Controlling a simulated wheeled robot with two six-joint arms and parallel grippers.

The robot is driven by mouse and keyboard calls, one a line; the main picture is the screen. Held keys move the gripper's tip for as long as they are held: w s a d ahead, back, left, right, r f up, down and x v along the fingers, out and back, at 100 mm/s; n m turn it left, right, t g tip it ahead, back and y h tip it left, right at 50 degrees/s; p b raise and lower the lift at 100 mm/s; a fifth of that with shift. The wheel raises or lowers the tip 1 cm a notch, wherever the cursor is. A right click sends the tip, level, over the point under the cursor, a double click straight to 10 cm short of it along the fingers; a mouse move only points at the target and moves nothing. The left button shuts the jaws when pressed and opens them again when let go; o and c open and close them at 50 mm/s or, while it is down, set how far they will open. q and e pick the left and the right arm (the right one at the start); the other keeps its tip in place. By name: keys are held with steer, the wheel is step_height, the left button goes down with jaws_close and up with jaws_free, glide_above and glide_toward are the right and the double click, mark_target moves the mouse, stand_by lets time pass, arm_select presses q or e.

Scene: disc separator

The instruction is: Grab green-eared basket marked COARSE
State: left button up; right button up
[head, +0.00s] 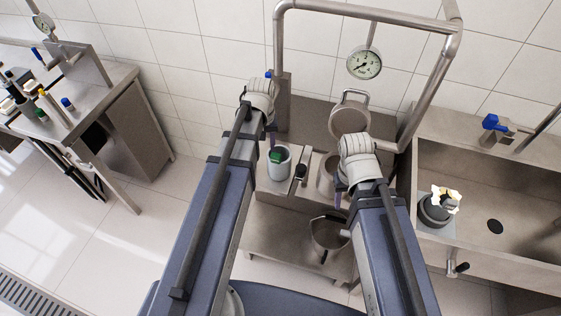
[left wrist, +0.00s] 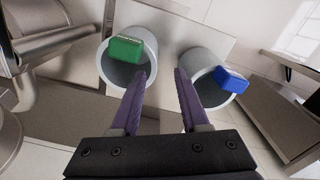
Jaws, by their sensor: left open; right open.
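A grey round basket with a green ear (head: 277,157) stands on the steel bench in the head view. In the left wrist view its green ear (left wrist: 126,49) sits across the rim, left of my fingers; lettering on it is too small to read. A similar grey basket with a blue ear (left wrist: 231,79) is to the right there. My left gripper (left wrist: 163,73) is open and empty, its purple fingers pointing between the two baskets. In the head view my left gripper (head: 271,138) is just above the green-eared basket. My right gripper (head: 340,190) is open, above the bench.
A metal pipe frame with a gauge (head: 364,63) rises behind the bench. A round lidded vessel (head: 350,118) stands at the back, and a metal pot (head: 328,236) sits lower in front. A sink (head: 490,180) is at the right. A side table (head: 62,112) with small items is at the left.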

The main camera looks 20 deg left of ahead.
mark_target(268, 161)
arm_select(q)
steer(key=shift+s+d+f+b, duration=0.1)
steer(key=shift+d+f+b, duration=0.1)
steer(key=shift+f+b, duration=1.8)
steer(key=shift+d+f+b, duration=0.2)
steer(key=shift+f+b, duration=1.65)
steer(key=shift+f, duration=0.1)
steer(key=shift+r, duration=0.1)
jaws_close()
